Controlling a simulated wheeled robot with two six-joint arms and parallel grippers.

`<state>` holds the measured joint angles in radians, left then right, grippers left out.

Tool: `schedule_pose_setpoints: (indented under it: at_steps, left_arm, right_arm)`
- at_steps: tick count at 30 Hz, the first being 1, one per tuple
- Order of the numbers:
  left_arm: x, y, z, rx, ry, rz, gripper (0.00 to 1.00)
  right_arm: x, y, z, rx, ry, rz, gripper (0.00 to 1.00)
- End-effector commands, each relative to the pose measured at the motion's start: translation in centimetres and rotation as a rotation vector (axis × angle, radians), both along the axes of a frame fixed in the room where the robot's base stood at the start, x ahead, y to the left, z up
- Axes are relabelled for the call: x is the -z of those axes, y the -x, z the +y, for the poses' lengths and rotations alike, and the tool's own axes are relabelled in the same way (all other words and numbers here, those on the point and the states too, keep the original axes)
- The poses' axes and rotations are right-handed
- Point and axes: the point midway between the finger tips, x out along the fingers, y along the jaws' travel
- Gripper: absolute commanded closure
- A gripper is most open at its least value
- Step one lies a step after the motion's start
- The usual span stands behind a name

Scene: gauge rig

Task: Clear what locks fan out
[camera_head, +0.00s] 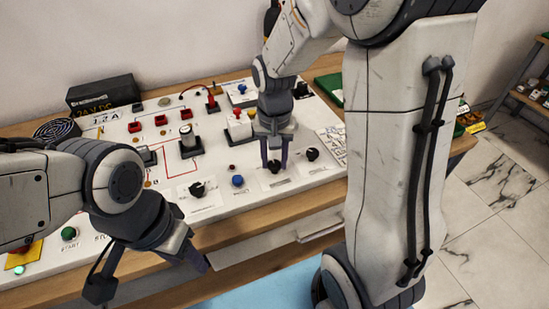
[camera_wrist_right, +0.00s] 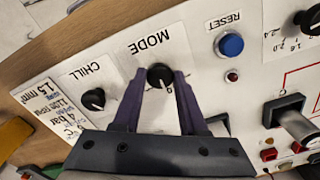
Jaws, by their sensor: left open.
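The fan (camera_head: 57,130) is a round black grille at the panel's far left; I cannot tell whether it turns. My right gripper (camera_wrist_right: 160,78) points down at the black MODE knob (camera_wrist_right: 159,75), one finger on each side and close against it. The knob also shows in the head view (camera_head: 275,167). Beside it are the black CHILL knob (camera_wrist_right: 93,99) and the blue RESET button (camera_wrist_right: 230,44) with a small dark red lamp (camera_wrist_right: 232,76). My left gripper (camera_head: 148,276) is open and empty over the panel's front edge at lower left.
A red stop button on a yellow plate (camera_head: 22,257) and a green START button (camera_head: 69,234) are at lower left. A black 24V DC box (camera_head: 100,94) stands at the back.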

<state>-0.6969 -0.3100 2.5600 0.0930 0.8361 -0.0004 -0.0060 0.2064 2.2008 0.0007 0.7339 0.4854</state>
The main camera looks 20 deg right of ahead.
Motion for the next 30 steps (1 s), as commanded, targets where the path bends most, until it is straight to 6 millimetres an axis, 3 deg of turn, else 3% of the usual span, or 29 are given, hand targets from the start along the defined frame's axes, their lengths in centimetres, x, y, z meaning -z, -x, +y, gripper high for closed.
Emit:
schedule_pose_setpoints:
  at_steps: [14,30]
  left_arm:
    - [-0.8,0.0,0.0,0.0,0.0,0.0,0.5]
    - [-3.4,0.0,0.0,0.0,0.0,0.0,0.5]
  right_arm:
    - [-0.2,0.0,-0.1,-0.091,0.001,0.002,1.0]
    - [-0.3,0.0,-0.1,-0.545,0.001,0.002,1.0]
